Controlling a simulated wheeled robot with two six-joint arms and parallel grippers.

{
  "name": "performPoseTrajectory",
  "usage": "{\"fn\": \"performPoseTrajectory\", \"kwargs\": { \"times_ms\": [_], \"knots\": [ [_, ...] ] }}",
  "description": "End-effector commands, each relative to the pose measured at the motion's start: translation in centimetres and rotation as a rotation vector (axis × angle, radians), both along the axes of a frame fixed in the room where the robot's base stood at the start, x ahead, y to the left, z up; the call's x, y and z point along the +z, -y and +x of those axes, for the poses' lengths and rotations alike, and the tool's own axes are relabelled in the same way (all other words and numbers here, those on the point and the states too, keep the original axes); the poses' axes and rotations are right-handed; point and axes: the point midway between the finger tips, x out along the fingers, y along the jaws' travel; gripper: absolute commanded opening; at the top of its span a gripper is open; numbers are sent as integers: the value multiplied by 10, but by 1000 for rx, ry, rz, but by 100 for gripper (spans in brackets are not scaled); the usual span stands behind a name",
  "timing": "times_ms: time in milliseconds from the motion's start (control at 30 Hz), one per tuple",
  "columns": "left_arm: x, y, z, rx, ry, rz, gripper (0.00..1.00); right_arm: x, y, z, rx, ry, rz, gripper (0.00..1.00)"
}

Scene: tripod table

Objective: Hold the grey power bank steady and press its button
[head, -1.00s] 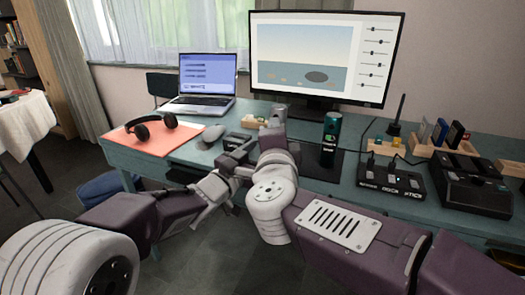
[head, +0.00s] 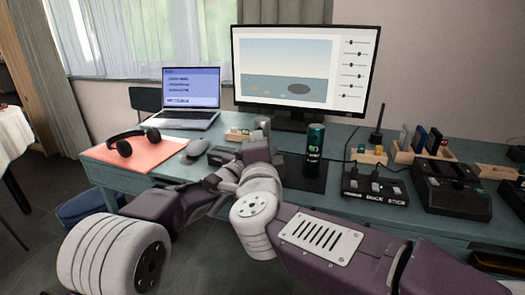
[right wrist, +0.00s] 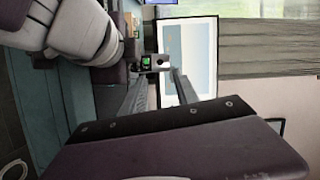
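A small grey box with a green display and a round black spot, which looks like the power bank (right wrist: 156,62), shows in the right wrist view just beyond my fingertips. My right gripper (right wrist: 159,78) is open, with its two fingers apart; I cannot tell whether they touch it. In the head view my right arm covers its own gripper and I cannot make out the power bank surely. My left gripper (head: 222,178) is at the table's front edge, close to my right arm. Its fingers are too small and overlapped to read.
On the teal table (head: 135,174) stand a laptop (head: 191,95), a monitor (head: 303,70), headphones (head: 131,141) on an orange mat, a mouse (head: 199,146), a dark box (head: 222,155), a dark cylinder (head: 315,148) on a black pad, and a power strip (head: 375,186).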

Motion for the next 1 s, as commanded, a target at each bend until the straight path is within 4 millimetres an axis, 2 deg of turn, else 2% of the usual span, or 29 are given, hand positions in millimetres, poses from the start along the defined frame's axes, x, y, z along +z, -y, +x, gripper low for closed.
{"fn": "performPoseTrajectory", "kwargs": {
  "times_ms": [33, 100, 133, 200, 333, 1000],
  "knots": [
    [0, 0, 0, 0, 0, 0, 24, 0, 0, 0, 0, 0, 0, 36],
    [0, 0, 0, 0, 0, 0, 5, 0, 0, 0, 0, 0, 0, 36],
    [0, 0, 0, 0, 0, 0, 0, 0, 0, 0, 0, 0, 0, 36],
    [0, 0, 0, 0, 0, 0, 0, 0, 0, 0, 0, 0, 0, 36],
    [0, 0, 0, 0, 0, 0, 0, 0, 0, 0, 0, 0, 0, 0],
    [0, 0, 0, 0, 0, 0, 0, 0, 0, 0, 0, 0, 0, 0]
  ]
}}
